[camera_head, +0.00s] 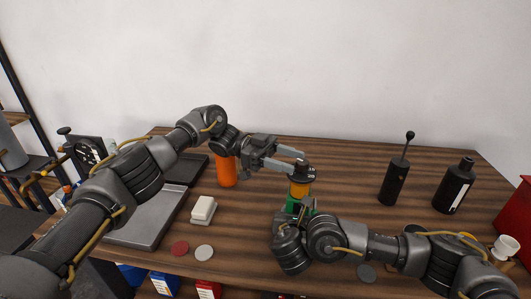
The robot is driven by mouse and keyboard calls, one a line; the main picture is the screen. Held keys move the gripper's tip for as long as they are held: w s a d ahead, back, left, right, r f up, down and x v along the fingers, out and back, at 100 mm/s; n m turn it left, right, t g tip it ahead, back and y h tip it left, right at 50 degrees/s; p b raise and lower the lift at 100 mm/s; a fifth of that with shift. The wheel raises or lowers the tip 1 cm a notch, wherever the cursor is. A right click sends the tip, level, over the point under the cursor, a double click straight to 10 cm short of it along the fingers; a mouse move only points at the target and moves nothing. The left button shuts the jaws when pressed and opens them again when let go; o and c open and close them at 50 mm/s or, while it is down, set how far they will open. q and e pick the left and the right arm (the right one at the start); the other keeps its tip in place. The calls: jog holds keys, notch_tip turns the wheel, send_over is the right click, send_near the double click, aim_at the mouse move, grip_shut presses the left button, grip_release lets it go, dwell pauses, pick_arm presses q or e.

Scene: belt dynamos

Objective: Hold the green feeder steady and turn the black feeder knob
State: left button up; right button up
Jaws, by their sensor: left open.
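The feeder stands upright near the middle of the table. It has a black knob (302,173) on top, an orange-yellow middle and a green body (292,206). My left gripper (298,163) reaches in from the left with its fingers apart. Its fingertips are at the black knob's left side; I cannot tell whether they touch it. My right gripper (304,207) is low at the front of the green body, which it and its arm partly cover. Its fingers are mostly hidden, so I cannot tell whether they grip the green body.
An orange cylinder (227,171) stands behind my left arm on the wooden table (345,182). A grey tray (150,215), a white block (203,209) and small discs lie left. Black bottles (456,186) and a red box (518,222) stand right. The table's back middle is clear.

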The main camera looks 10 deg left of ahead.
pick_arm(q)
jog(key=v, duration=0.8)
jog(key=shift+a, duration=0.25)
pick_arm(e)
jog(key=shift+f, duration=0.1)
pick_arm(q)
jog(key=shift+w, duration=0.1)
pick_arm(e)
jog(key=o, duration=1.6)
jog(key=v, duration=0.9)
jog(key=shift+s, duration=0.25)
jog(key=shift+s+a+r, duration=0.1)
jog(key=shift+s+r, duration=0.1)
jog(key=shift+r, duration=0.2)
jog(key=shift+s+r, duration=0.15)
jog(key=shift+s, duration=0.75)
